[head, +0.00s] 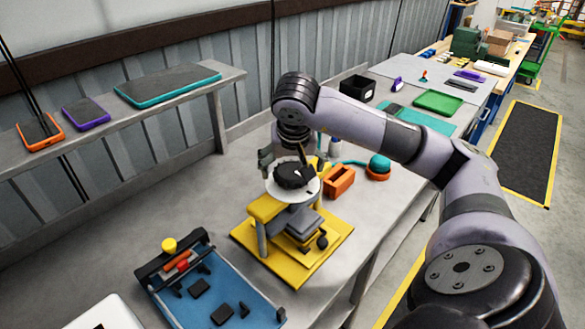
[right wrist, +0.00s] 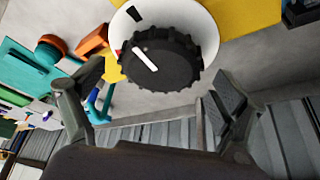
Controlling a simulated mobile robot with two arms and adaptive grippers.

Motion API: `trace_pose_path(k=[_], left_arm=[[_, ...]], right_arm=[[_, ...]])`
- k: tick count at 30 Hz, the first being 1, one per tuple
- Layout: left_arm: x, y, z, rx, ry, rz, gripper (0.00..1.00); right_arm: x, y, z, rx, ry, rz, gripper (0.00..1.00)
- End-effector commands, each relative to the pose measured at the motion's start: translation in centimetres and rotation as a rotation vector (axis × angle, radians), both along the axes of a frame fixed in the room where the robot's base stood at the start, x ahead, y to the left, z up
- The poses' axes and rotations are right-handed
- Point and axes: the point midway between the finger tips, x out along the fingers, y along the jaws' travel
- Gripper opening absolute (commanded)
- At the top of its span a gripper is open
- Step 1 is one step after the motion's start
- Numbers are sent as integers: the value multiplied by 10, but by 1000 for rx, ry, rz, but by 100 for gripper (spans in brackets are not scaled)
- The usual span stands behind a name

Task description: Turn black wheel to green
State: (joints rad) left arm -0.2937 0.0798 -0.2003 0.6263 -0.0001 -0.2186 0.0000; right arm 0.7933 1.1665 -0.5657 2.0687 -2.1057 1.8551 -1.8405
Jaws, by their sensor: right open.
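The black wheel (head: 292,176) has a toothed rim and lies on a white disc (head: 271,188) above a yellow stand (head: 247,240). In the right wrist view the wheel (right wrist: 172,62) carries a white line (right wrist: 144,59) slanting up and left. The white disc (right wrist: 208,25) there shows a black mark and a small red mark at its left edge. I see no green mark; the wheel hides part of the disc. My right gripper (right wrist: 157,82) is open, its fingers to either side of the wheel and apart from it. My left gripper is out of view.
An orange box (head: 339,181) and a teal ball on an orange base (head: 379,167) stand right of the stand. A blue tray device (head: 228,291) lies front left. A shelf (head: 150,107) with several flat cases runs along the wall. Bare table lies left of the stand.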

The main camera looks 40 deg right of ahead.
Motion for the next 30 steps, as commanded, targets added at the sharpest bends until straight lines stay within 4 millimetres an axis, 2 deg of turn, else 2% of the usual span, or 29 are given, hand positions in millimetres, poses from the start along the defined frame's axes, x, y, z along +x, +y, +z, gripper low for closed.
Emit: trace_pose_path(k=[6,13,30], left_arm=[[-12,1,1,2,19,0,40],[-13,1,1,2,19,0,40],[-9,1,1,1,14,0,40]], right_arm=[[3,-3,-11,0,-1,0,91],[4,-3,-12,0,-1,1,91],[4,-3,-12,-1,-1,1,53]])
